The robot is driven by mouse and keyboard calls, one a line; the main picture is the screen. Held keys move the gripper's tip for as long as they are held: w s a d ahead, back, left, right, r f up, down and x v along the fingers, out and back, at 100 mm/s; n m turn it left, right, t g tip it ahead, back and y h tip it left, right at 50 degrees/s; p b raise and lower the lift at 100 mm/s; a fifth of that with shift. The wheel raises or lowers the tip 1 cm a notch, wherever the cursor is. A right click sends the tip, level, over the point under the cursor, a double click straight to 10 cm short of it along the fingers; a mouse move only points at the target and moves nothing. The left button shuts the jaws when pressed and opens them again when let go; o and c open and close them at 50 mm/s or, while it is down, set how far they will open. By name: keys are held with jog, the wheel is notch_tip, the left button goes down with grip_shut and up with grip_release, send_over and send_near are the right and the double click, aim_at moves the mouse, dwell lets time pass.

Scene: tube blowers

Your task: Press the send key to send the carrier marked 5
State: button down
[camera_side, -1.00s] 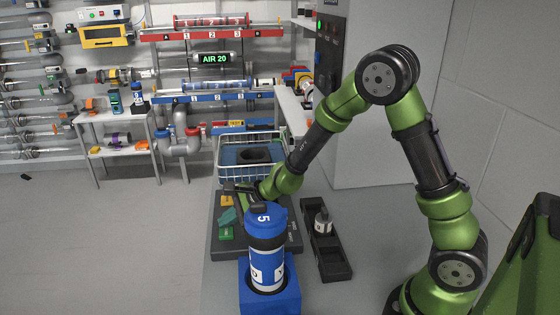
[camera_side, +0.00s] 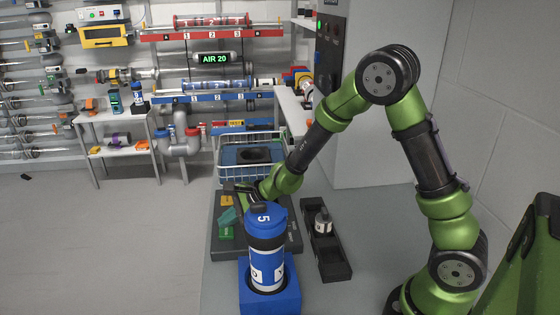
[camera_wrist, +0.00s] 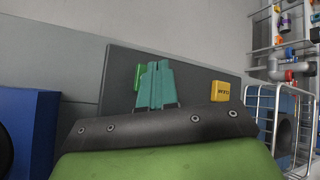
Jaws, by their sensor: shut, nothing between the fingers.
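The blue carrier marked 5 (camera_side: 265,236) stands upright in a blue square holder (camera_side: 270,290) at the front of the bench. Behind it lies a dark key panel (camera_side: 268,243). The panel has a green key (camera_side: 226,233) and a yellow key (camera_side: 227,201); I cannot read their lettering surely. My gripper (camera_side: 227,216) is shut and empty, its teal fingers over the panel between the two keys. In the wrist view the fingers (camera_wrist: 155,85) partly cover the green key (camera_wrist: 140,76), and the yellow key (camera_wrist: 221,91) is to their right. I cannot tell whether they touch a key.
A wire basket (camera_side: 240,176) stands behind the panel. A dark tray (camera_side: 331,259) with a small bottle (camera_side: 323,222) lies to the right. A lit display (camera_side: 214,59) reads AIR 20, among wall tubes. The carrier rises close in front of the panel.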

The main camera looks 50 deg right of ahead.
jog(key=shift+f, duration=0.15)
dwell(0.7)
jog(key=shift+f, duration=0.3)
